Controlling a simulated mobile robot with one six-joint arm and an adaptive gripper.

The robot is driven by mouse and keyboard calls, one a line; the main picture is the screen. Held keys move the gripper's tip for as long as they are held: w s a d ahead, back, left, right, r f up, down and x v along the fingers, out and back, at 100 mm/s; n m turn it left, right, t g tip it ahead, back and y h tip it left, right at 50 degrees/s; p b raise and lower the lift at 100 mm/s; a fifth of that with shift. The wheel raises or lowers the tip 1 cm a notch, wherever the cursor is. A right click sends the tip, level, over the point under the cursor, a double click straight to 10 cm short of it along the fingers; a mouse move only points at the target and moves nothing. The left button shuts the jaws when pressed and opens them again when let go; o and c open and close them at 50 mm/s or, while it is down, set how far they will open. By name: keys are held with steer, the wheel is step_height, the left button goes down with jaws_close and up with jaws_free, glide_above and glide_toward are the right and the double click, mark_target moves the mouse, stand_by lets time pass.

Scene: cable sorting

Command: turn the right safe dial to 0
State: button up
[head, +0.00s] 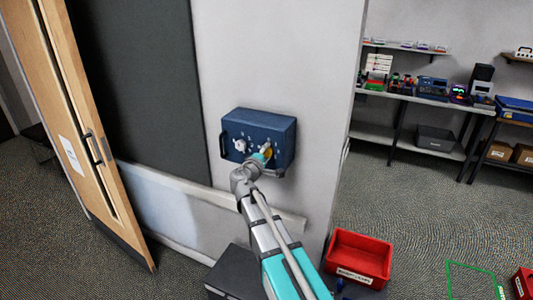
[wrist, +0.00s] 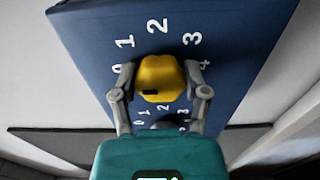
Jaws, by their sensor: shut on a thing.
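The blue safe (head: 285,137) is mounted on the wall in the head view. Its right dial is yellow (head: 268,152) and partly hidden behind my gripper (head: 264,157). In the wrist view the yellow dial (wrist: 160,75) sits between my two fingers, which are shut on it from left and right. White numbers 0 to 4 arc around it, with 0 by the left finger and 4 by the right finger. A dark mark shows on the dial's lower left; which number it points to I cannot tell. The left dial (head: 240,145) is pale and free.
A dark handle (head: 224,146) sticks out at the safe's left side. A wooden door (head: 75,130) stands at the left. A red bin (head: 358,258) and a dark box (head: 236,272) are low in front. Shelves with equipment (head: 430,95) stand at the right.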

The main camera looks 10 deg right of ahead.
steer(key=shift+w, duration=0.1)
stand_by(0.3)
steer(key=o, duration=1.1)
steer(key=shift+o, duration=0.2)
steer(key=v, duration=1.2)
